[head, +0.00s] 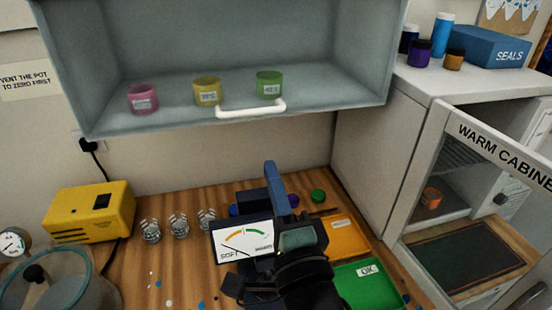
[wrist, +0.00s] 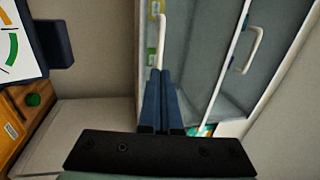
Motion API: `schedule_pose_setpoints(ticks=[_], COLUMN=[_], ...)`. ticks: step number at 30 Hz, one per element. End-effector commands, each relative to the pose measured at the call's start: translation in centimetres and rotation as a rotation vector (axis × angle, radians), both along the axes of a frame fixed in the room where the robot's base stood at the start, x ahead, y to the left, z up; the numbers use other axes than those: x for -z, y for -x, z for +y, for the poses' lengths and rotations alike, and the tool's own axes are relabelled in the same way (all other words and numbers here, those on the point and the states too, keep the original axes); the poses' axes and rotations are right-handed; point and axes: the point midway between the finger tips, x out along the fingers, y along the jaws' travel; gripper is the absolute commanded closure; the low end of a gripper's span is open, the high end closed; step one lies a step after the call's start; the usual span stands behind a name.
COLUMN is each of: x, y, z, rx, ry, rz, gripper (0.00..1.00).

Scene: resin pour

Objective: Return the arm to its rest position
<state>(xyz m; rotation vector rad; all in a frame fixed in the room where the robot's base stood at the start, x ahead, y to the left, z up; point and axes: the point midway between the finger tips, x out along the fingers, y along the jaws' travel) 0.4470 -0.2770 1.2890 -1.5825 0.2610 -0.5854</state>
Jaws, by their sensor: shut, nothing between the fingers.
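My gripper (head: 271,166) is raised above the middle of the wooden bench in the head view, its blue fingers pointing up towards the wall cupboard. In the wrist view the two blue fingers of my gripper (wrist: 160,72) lie side by side, shut with nothing between them. My dark arm covers part of the bench below.
The wall cupboard (head: 240,35) holds pink (head: 143,100), yellow (head: 207,92) and green (head: 268,86) pots. A soft-hard gauge (head: 243,241), clear cups (head: 179,226), yellow box (head: 90,212), orange tray (head: 345,236) and green tray (head: 362,287) occupy the bench. The warm cabinet (head: 425,170) stands open at right.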

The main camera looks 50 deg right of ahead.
Motion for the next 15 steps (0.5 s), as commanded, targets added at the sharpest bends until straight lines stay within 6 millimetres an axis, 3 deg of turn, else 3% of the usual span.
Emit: schedule_pose_setpoints(ticks=[6,15], x=[0.25,-0.65], y=[1.12,0.64], z=[0.63,1.2], rx=[0.001,-0.008], ry=[0.0,0.034], rz=[0.0,0.003], gripper=[1.0,1.0])
